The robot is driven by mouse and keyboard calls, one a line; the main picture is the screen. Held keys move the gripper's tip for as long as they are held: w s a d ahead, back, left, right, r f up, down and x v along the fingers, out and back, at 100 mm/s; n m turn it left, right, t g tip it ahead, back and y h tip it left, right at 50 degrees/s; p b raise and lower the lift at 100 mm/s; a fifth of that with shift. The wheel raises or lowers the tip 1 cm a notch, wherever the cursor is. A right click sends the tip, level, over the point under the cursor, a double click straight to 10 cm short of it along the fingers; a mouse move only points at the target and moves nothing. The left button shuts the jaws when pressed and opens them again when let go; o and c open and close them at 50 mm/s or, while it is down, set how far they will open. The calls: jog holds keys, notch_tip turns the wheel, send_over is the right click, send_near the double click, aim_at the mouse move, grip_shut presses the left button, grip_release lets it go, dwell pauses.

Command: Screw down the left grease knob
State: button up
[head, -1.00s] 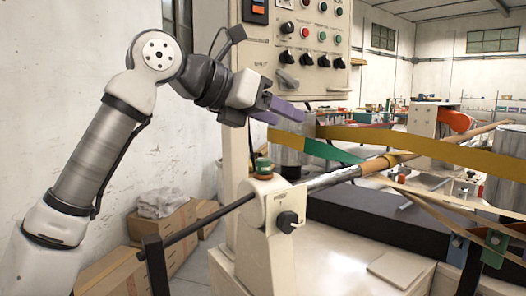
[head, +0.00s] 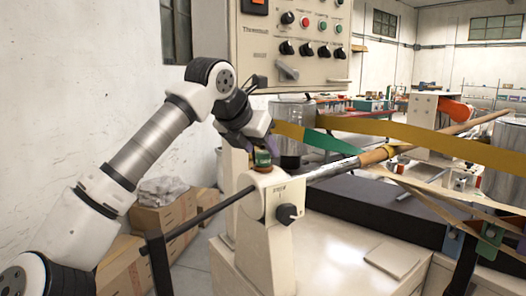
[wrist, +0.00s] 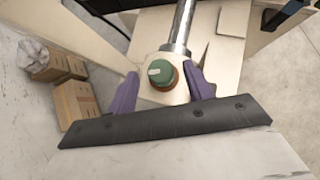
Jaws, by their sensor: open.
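The left grease knob (head: 262,157) is a small green cap on an orange-brown base, standing on top of the cream bearing block (head: 272,184) at the near end of the shaft. In the wrist view the knob (wrist: 161,73) lies between the two purple fingers of my gripper (wrist: 160,88). The fingers are apart, with a gap on each side of the knob. In the head view my gripper (head: 260,146) points down around the knob, and its fingers are partly hidden.
A control panel (head: 297,45) rises behind the block. A metal shaft (head: 332,168) runs right from it, and a dark rod (head: 210,212) sticks out left. A yellow band (head: 420,137) crosses at the right. Cardboard boxes (head: 165,218) stand on the floor at left.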

jog(key=shift+x, duration=1.45)
jog(key=shift+c, duration=0.2)
